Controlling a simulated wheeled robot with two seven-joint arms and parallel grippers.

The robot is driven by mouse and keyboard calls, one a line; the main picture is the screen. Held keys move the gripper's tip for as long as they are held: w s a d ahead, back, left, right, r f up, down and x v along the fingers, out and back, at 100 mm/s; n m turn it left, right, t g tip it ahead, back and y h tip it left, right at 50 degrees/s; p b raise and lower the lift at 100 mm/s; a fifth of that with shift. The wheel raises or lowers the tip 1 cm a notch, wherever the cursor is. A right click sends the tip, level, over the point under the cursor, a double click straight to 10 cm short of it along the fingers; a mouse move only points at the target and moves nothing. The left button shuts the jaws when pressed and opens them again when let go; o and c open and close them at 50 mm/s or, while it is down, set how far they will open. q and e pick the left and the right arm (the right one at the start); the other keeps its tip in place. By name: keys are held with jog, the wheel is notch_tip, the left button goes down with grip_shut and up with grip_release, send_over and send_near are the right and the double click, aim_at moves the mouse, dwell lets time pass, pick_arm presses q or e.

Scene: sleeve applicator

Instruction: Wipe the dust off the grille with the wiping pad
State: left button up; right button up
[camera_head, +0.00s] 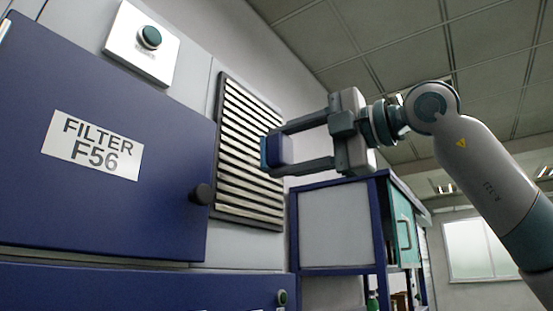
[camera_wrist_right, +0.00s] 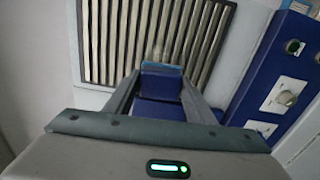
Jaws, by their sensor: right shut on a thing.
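The grille (camera_head: 245,155) is a dark-framed panel of pale slats on the grey machine wall in the head view. It also fills the top of the right wrist view (camera_wrist_right: 112,45). My right gripper (camera_head: 276,149) reaches in from the right and is shut on the wiping pad (camera_head: 274,150), a blue block. The pad is at the grille's right side, at about mid-height. In the right wrist view the pad (camera_wrist_right: 162,80) sits between the fingers in front of the slats, with a pale smudge just above it. I cannot tell whether the pad touches the slats. My left gripper is not in view.
A blue door labelled FILTER F56 (camera_head: 105,150) with a black knob (camera_head: 201,194) stands left of the grille. A green button on a white plate (camera_head: 143,45) is above. A blue-framed cabinet (camera_head: 337,228) stands below my right gripper.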

aim_at(261, 157)
jog(key=shift+d, duration=0.15)
jog(key=shift+b+v, duration=0.6)
jog(key=shift+v, duration=1)
jog(key=shift+w+a, duration=0.1)
jog(key=shift+a, duration=0.15)
jog(key=shift+p+x, duration=0.3)
jog(key=shift+x, duration=2.9)
jog(key=shift+x, duration=1)
jog(key=shift+w+d+p, duration=0.7)
jog(key=shift+w+d, duration=0.5)
jog(key=shift+w, duration=0.25)
jog(key=shift+w+d, duration=0.1)
